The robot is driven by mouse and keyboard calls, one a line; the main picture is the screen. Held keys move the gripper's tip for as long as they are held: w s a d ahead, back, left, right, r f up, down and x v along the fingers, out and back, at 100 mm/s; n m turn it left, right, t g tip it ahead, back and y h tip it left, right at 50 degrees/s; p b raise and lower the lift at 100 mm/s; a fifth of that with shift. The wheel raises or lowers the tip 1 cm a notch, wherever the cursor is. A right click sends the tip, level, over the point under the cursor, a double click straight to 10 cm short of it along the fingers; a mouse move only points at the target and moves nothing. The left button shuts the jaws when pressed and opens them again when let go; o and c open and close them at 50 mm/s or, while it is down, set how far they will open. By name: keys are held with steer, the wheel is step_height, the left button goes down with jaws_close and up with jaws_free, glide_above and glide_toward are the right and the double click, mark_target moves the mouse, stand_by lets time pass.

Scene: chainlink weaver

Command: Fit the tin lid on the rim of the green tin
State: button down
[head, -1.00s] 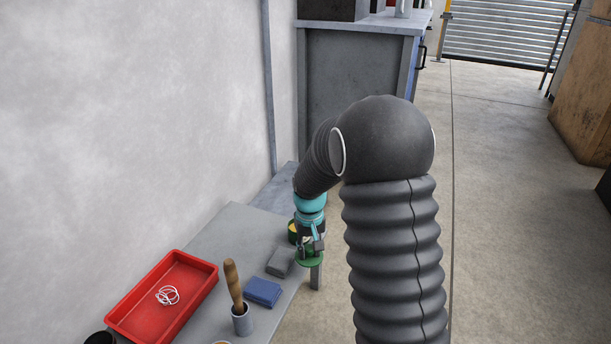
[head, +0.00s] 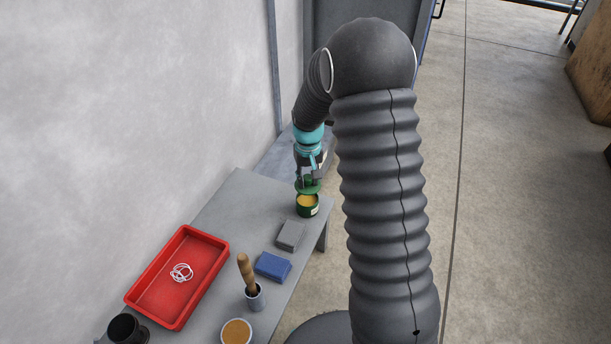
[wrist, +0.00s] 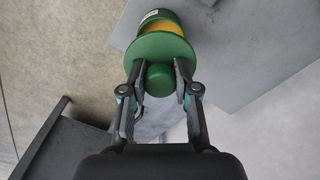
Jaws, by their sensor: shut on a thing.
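The green tin (head: 308,208) stands upright and open near the far right corner of the grey table, with a yellow-orange inside and a pale label. My gripper (head: 308,180) is shut on the knob of the green tin lid (head: 311,190). The lid is just above and behind the tin in the head view, apart from it as far as I can tell. In the wrist view the fingers of my gripper (wrist: 160,80) grip the knob, and the lid's disc (wrist: 160,47) covers part of the tin (wrist: 160,17). The exact gap between lid and rim is hidden.
On the grey table (head: 225,220) are a grey block (head: 291,235), a blue folded cloth (head: 272,266), a cup with a wooden-handled tool (head: 256,297), a red tray (head: 165,295) with white rings, a dark cup (head: 127,330) and an orange-filled container (head: 236,332). A wall borders the left.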

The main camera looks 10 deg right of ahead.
steer(key=shift+f+b, duration=1.5)
steer(key=shift+f, duration=1.25)
steer(key=c, duration=0.8)
jaws_free()
steer(key=shift+r, duration=0.15)
step_height(320, 180, up, 12)
steer(key=shift+f, duration=0.1)
steer(key=shift+f, duration=0.1)
